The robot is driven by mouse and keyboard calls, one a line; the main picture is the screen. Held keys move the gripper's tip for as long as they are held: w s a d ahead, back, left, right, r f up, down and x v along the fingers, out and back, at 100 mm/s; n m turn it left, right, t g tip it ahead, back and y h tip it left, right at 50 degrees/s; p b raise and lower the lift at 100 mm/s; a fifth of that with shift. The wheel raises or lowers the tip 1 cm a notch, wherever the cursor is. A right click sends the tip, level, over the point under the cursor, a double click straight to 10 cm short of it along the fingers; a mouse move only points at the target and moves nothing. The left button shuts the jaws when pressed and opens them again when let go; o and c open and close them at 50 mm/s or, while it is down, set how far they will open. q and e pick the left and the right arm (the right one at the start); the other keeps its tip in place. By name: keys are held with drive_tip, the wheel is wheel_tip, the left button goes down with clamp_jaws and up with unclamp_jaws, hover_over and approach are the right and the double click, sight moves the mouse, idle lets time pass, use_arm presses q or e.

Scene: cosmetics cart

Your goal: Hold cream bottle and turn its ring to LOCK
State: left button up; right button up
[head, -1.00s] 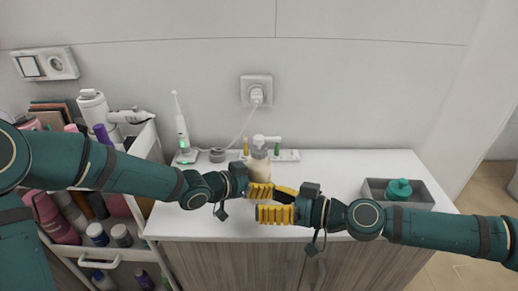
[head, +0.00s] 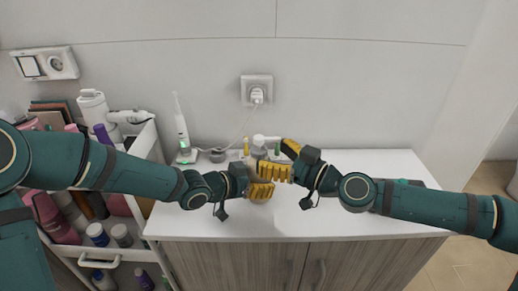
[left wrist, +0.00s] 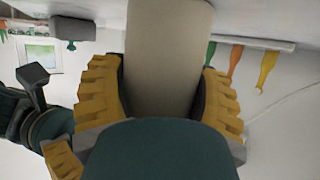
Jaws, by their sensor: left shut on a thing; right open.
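The cream bottle (head: 259,152) stands upright near the back of the white counter, its white pump head (head: 267,139) on top. My left gripper (head: 260,184) is shut on the bottle's body. The left wrist view shows the beige body (left wrist: 166,60) between its two yellow fingers. My right gripper (head: 283,160) is open, its yellow fingers close to the bottle's upper part from the right. I cannot tell whether they touch it. The ring and any LOCK mark are hidden or too small to tell.
An electric toothbrush (head: 181,130) stands on the left of the counter (head: 340,165). A yellow item (head: 246,147) and a green one stand behind the bottle. A cart (head: 147,170) full of bottles is at the left. My right arm mostly covers a grey tray at the right.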

sight(266, 153)
drive_tip(key=shift+x, duration=2.2)
drive_tip(key=c, duration=1.2)
